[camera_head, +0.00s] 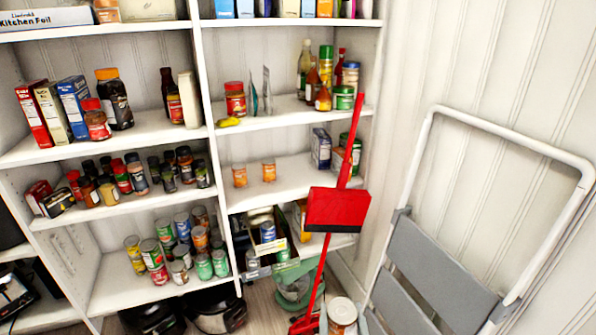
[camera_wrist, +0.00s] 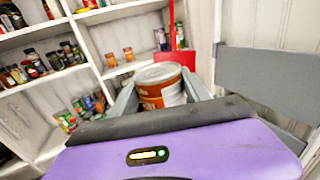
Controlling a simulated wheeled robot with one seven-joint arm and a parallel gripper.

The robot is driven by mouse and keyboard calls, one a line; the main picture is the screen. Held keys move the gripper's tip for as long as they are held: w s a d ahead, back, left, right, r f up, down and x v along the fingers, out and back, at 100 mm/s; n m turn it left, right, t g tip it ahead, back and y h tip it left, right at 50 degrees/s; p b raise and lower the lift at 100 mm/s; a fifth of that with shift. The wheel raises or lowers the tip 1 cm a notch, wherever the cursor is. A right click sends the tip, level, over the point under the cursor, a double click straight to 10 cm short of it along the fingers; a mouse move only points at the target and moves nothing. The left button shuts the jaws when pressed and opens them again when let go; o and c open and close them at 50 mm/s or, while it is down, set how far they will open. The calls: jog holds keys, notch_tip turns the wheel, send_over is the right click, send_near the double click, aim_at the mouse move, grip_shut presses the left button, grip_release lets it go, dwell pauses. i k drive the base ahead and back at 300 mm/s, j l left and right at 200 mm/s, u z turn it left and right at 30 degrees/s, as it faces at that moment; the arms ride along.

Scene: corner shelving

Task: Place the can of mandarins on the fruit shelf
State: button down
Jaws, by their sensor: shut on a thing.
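The can (camera_wrist: 160,90) has an orange-brown body, a pale label and a silver lid. In the wrist view it stands roughly upright between the fingers of my gripper (camera_wrist: 160,93), which is shut on it. What looks like the same can (camera_head: 342,314) shows at the bottom edge of the head view, its lower part cut off. It is in front of the shelving and apart from it. A shelf board (camera_head: 300,188) in the right bay holds two small orange containers (camera_head: 240,176) (camera_head: 269,171) at its left, with bare board beside them. No shelf label is readable.
A red dustpan (camera_head: 337,209) with a long handle stands before the right bay's lower shelves. A folding step ladder (camera_head: 440,290) leans at the right. The lower left shelf (camera_head: 120,285) holds several cans. Jars (camera_head: 135,170) crowd the shelf above it.

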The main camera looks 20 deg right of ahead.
aim_at(323, 181)
jog(key=i+j+z, duration=0.4)
jog(key=i+j, duration=0.2)
jog(key=i+j+z, duration=0.4)
jog(key=j, duration=0.45)
jog(key=i+j+z, duration=0.2)
jog(key=j, duration=0.25)
jog(key=i+j+z, duration=0.15)
jog(key=i+j, duration=0.2)
jog(key=i+j+z, duration=0.15)
jog(key=i+j, duration=0.15)
jog(key=j, duration=0.15)
jog(key=i+l, duration=0.35)
jog(key=i, duration=0.1)
